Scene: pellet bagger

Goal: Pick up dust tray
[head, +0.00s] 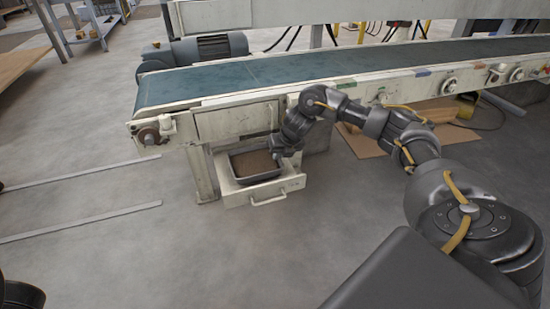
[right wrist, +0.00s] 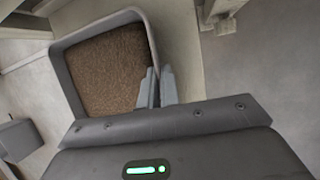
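The dust tray (head: 236,167) is a grey, rounded rectangular pan holding brown granular dust. In the head view it sits in the pulled-out cream drawer (head: 268,198) under the conveyor's left end; whether it touches the drawer floor cannot be told. My right gripper (head: 278,153) is at the tray's right rim. In the right wrist view, the dust tray (right wrist: 67,75) fills the upper left, and the two fingers of my right gripper (right wrist: 158,88) stand close together on either side of its side wall, one inside and one outside. My left gripper is not in view.
The conveyor (head: 240,80), with a blue-green belt, runs above the drawer. A conveyor leg (head: 202,175) stands left of the drawer. A brown board (head: 372,146) lies on the floor to the right. The grey floor in front of the drawer is clear.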

